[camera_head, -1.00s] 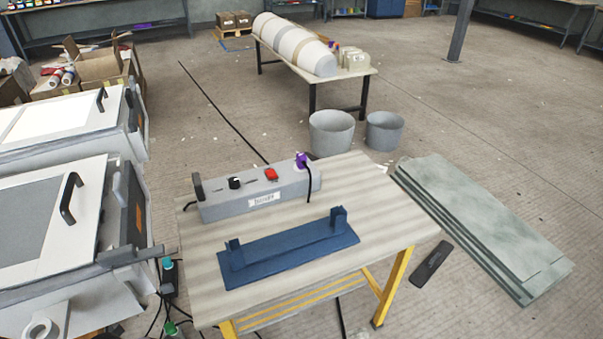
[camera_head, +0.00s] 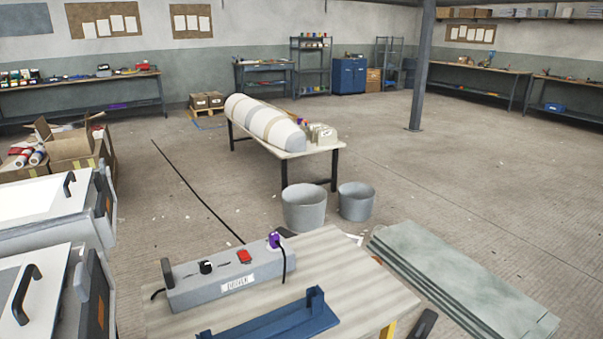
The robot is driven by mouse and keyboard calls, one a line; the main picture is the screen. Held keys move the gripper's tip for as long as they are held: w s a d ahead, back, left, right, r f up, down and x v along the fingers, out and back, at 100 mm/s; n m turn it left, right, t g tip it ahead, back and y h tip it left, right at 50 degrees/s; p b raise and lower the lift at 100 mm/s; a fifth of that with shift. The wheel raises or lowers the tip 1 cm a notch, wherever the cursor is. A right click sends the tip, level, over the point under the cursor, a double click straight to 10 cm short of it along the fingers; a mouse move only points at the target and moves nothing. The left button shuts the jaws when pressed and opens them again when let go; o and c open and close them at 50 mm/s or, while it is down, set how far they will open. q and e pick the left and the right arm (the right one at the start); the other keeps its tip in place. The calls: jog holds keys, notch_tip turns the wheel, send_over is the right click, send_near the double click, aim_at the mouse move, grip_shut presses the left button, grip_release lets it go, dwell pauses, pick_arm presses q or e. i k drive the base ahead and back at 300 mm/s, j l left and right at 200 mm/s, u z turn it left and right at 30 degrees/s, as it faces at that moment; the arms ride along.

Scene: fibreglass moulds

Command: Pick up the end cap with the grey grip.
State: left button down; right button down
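I cannot make out an end cap with a grey grip for certain. A long white rounded mould (camera_head: 262,122) with tan and grey bands lies on a far table (camera_head: 298,153). Several small cream pieces (camera_head: 320,134) stand beside its near end on the right. They are too small to tell whether any has a grey grip. Neither of my grippers is in view.
A near workbench (camera_head: 350,285) holds a grey control box (camera_head: 225,280) and a blue cradle (camera_head: 275,322). Two grey buckets (camera_head: 304,208) (camera_head: 356,202) stand before the far table. Stacked greenish sheets (camera_head: 460,275) lie at right. Open floor surrounds a post (camera_head: 421,70).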

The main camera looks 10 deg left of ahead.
aim_at(90, 285)
jog(key=u, duration=1.5)
